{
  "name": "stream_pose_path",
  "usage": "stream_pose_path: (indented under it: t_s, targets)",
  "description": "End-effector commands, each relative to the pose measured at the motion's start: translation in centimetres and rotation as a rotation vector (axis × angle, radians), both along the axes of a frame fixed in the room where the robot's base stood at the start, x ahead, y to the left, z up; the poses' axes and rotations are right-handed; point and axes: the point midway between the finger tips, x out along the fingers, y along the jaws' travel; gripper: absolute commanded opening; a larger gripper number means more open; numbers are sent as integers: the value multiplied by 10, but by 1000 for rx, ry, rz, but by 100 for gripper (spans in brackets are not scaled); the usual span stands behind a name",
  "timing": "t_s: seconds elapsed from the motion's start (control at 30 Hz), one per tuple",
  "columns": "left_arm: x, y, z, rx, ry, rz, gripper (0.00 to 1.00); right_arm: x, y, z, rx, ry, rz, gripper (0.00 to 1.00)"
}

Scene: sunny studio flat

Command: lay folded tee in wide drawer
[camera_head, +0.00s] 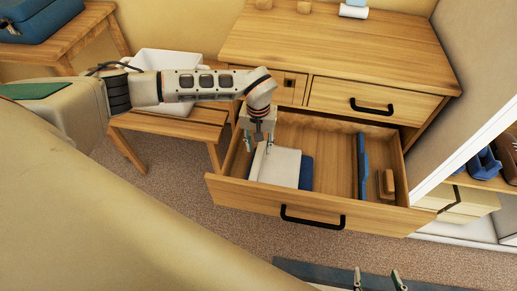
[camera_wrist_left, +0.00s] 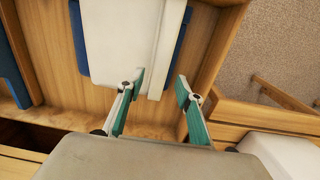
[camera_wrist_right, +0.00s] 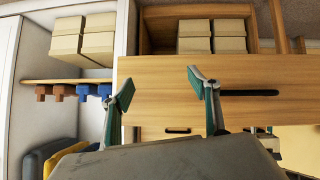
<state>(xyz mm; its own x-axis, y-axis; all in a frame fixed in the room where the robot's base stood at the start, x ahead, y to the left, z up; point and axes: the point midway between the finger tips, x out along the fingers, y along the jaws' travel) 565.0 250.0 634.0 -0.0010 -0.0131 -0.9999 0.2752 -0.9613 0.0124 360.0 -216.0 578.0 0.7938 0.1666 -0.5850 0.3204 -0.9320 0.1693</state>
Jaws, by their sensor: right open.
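The white folded tee (camera_head: 279,166) lies flat in the left part of the open wide drawer (camera_head: 335,212), on top of something blue (camera_head: 306,174). In the left wrist view the tee (camera_wrist_left: 115,40) overlaps the blue thing (camera_wrist_left: 77,40). My left gripper (camera_head: 258,143) is inside the drawer, over the tee's rear left end. Its fingers (camera_wrist_left: 160,84) are apart, with nothing clearly held between them. My right gripper (camera_head: 379,279) is open and empty in front of the drawer, low in the head view. In the right wrist view its fingers (camera_wrist_right: 160,82) face the drawer front.
A blue upright piece (camera_head: 362,165) and a wooden block (camera_head: 387,184) are in the drawer's right part. Closed drawers sit above it. A small wooden table (camera_head: 175,127) with a white bin stands to the left. Shelves with shoes (camera_head: 484,163) are at the right.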

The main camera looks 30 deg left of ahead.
Motion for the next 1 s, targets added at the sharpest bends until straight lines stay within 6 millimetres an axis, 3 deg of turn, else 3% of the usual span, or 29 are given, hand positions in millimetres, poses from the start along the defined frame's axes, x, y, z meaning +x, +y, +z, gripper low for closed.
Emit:
stream_pose_path:
  t_s: [0.03,0.1,0.4,0.63,1.0]
  targets:
    - [4,1,18,1,-11,0,36,3,1,7,3,-9,-1,60]
    - [4,1,34,0,-12,0,36,4,1,9,7,-12,-1,60]
    - [2,1,89,1,-7,0,36,1,4,13,19,-6,-2,60]
    - [1,2,105,1,-2,1,36,-1,6,13,22,-2,-1,60]
    - [1,2,106,0,-1,1,36,-3,6,11,23,4,-2,60]
